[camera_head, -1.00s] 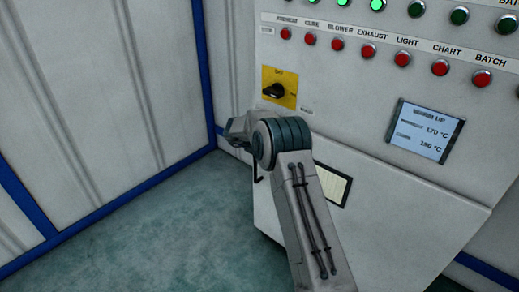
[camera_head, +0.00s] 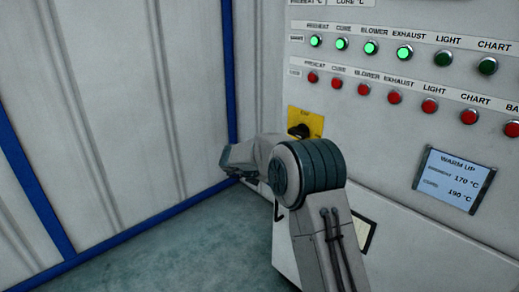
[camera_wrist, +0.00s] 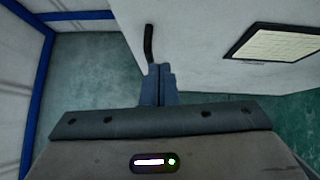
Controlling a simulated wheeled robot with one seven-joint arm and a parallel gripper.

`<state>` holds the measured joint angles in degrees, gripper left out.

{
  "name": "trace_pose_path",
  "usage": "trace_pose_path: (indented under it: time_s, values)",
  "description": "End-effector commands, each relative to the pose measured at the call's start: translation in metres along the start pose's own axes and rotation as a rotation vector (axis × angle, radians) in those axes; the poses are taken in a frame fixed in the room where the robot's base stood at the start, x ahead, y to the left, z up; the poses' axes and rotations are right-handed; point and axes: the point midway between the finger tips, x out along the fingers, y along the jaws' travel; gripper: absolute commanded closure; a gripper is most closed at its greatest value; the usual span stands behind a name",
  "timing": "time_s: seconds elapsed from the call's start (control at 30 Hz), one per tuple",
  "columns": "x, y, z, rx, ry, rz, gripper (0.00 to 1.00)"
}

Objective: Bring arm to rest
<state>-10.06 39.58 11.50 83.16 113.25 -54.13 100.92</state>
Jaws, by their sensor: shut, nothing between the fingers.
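My arm (camera_head: 310,172) is bent in front of the control cabinet in the head view, with its wrist end pointing left. My gripper shows in the wrist view (camera_wrist: 158,72), its two fingers together with nothing between them. In the wrist view the fingertips appear close to a dark handle (camera_wrist: 149,44) on the cabinet's lower part; I cannot tell whether they touch. In the head view the fingers are not clearly seen.
The control cabinet (camera_head: 395,140) carries green and red buttons, a yellow switch plate (camera_head: 304,122) and a display (camera_head: 454,180) reading WARM UP. White wall panels with blue edging (camera_head: 35,190) stand at the left. Green floor (camera_head: 170,255) is clear there.

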Motion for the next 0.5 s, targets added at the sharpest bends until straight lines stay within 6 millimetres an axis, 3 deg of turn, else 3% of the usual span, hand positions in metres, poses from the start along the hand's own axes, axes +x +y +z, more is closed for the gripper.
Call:
trace_pose_path:
  time_s: [0.03,0.1,0.23,0.4,0.5]
  values:
    - [-0.017,-0.001,0.025,-0.069,-0.047,0.051,1.00]
    - [-0.040,0.001,0.057,-0.222,-0.131,0.140,1.00]
    - [-0.094,0.001,0.106,-0.585,-0.314,0.299,1.00]
    - [-0.168,-0.013,0.133,-1.103,-0.541,0.441,1.00]
    - [-0.207,-0.030,0.130,-1.426,-0.660,0.501,1.00]
